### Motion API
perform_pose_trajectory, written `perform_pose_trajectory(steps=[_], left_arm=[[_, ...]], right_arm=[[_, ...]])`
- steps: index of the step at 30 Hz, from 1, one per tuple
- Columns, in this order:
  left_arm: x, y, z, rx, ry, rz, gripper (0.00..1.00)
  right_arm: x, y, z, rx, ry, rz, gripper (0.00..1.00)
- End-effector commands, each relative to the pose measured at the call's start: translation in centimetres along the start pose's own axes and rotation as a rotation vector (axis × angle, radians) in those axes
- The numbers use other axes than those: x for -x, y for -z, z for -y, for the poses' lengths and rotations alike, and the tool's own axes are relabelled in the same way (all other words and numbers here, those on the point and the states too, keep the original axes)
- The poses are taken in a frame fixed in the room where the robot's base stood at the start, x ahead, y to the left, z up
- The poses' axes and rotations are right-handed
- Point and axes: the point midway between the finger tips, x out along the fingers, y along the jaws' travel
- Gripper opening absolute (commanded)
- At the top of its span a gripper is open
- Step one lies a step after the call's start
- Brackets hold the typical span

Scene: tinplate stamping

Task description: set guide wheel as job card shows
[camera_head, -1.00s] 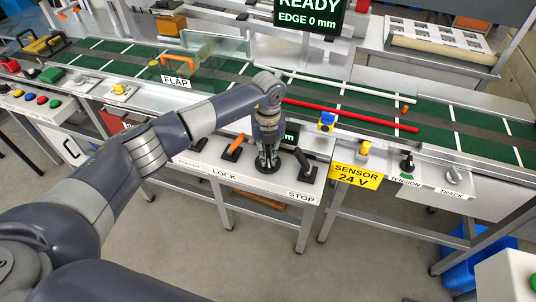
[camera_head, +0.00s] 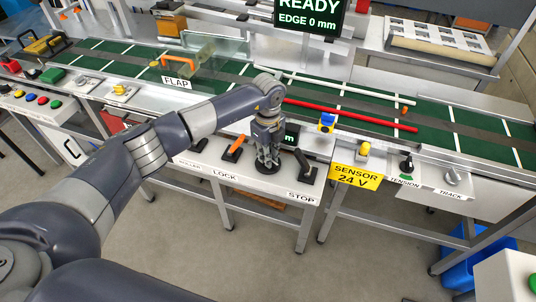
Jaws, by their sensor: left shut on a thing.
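My left gripper (camera_head: 268,163) points down over a black round wheel (camera_head: 266,170) on the light control panel, between the orange-handled LOCK lever (camera_head: 234,147) and the black STOP lever (camera_head: 304,165). Its fingers are shut on the wheel, and they and the wrist hide much of it. A small dark display (camera_head: 292,135) behind the gripper is mostly covered; only the end of its green text shows. A large screen (camera_head: 310,22) reads "READY EDGE 0 mm". I cannot make out a job card. My right gripper is not in view.
A red rail (camera_head: 350,114) and a white rail (camera_head: 350,88) lie along the green conveyor (camera_head: 480,143). A blue-and-yellow device (camera_head: 327,122) and a yellow SENSOR 24 V sign (camera_head: 355,177) are right of the panel. TENSION (camera_head: 406,165) and TRACK (camera_head: 453,176) knobs stand further right.

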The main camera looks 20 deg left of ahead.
Motion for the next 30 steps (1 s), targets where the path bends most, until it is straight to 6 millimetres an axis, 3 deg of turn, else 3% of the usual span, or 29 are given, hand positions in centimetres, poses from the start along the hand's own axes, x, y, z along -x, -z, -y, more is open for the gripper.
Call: perform_pose_trajectory(steps=[15,16,18,30], left_arm=[[0.12,-0.09,0.1,0.021,0.003,0.003,0.0],[0.12,-0.09,0.1,0.021,0.003,0.003,0.15],[0.12,-0.08,0.1,0.02,0.003,0.003,0.31],[0.42,-0.05,0.08,0.02,0.003,0.001,0.31]], right_arm=[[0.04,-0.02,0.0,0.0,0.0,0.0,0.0],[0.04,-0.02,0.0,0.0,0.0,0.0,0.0],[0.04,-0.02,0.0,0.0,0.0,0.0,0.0],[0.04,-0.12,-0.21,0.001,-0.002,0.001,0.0]])
